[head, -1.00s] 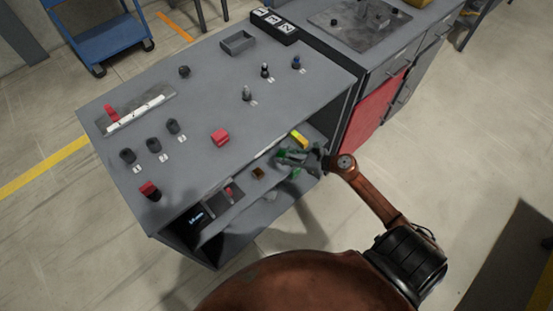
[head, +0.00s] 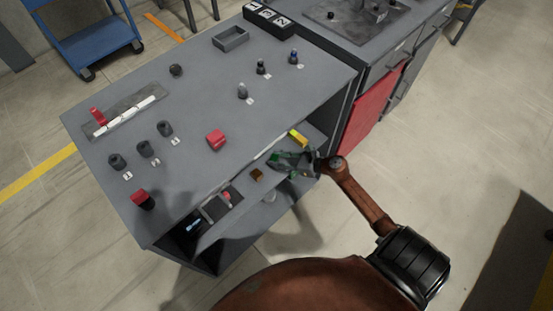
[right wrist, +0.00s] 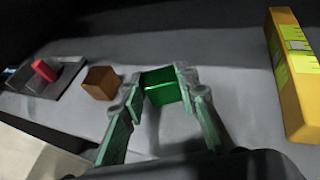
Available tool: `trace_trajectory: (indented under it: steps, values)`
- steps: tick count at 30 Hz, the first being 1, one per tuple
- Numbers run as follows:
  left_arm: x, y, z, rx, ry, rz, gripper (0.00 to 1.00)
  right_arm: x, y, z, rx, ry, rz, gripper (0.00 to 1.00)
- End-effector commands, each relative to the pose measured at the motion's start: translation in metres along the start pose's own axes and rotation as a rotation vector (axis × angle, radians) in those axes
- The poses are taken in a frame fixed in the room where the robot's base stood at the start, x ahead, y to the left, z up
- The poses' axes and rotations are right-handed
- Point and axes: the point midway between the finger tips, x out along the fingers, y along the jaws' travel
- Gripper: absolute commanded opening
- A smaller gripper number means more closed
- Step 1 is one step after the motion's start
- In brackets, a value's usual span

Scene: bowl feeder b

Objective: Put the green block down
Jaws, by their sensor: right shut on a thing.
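The green block (right wrist: 162,88) sits between the fingertips of my right gripper (right wrist: 160,86) in the right wrist view. The gripper is shut on it. In the head view my right gripper (head: 290,162) reaches into the open shelf under the grey tabletop, from the right. The block is mostly hidden by the fingers there. The block is at or just above the shelf surface (right wrist: 185,45); I cannot tell if it touches. My left gripper is not in view.
A brown cube (right wrist: 101,83) lies left of the gripper, with a dark tray holding a red piece (right wrist: 44,70) beyond it. A yellow block (right wrist: 294,85) lies to the right.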

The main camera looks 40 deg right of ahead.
Motion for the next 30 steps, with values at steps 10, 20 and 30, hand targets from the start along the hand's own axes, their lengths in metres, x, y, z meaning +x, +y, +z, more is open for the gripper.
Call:
trace_trajectory:
  steps: [10,20,30]
  values:
    - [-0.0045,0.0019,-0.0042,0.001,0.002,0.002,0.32,0.0008,-0.0001,-0.0017,0.000,-0.001,0.000,0.00]
    - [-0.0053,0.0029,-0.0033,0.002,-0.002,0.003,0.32,0.0006,0.0000,-0.0017,0.000,0.000,0.000,0.46]
    - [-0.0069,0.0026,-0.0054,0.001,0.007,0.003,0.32,-0.0002,0.0000,0.0007,0.000,-0.001,0.000,0.46]
